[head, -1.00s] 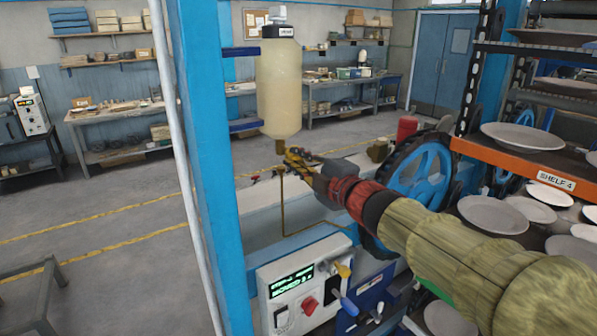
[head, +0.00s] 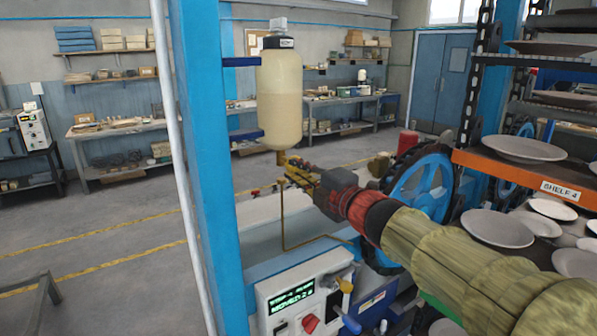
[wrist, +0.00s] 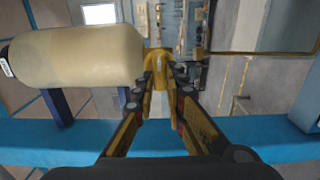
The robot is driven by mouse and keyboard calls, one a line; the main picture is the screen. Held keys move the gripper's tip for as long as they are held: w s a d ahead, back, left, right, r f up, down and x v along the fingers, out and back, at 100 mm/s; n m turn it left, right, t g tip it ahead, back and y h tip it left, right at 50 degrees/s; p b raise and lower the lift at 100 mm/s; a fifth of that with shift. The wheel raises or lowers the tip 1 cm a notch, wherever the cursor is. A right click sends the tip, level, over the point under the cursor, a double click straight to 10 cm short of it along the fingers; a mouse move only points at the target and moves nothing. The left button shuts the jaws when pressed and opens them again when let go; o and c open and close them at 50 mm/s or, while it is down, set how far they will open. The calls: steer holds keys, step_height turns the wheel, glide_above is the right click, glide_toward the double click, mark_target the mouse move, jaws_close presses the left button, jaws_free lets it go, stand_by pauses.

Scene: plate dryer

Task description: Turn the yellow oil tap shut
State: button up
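The yellow oil tap (wrist: 156,56) shows in the wrist view, at the bottom end of the cream oil bottle. My gripper (wrist: 163,82) has its two fingers drawn close together, one on each side of the yellow tap, which fills the narrow gap between them. The fingertips hide part of the tap. In the head view my gripper (head: 288,166) reaches in from the right, just below the oil bottle (head: 279,105), and hides most of the tap. A thin brass pipe (head: 283,222) runs down from there.
A blue post (head: 210,160) stands left of the bottle. A control box (head: 303,296) with a red knob is below. A blue handwheel (head: 420,190) and the plate rack (head: 560,196) are close on the right, beside my arm.

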steer(key=o, duration=0.4)
steer(key=shift+o, duration=0.2)
steer(key=v, duration=1.2)
steer(key=shift+f, duration=0.1)
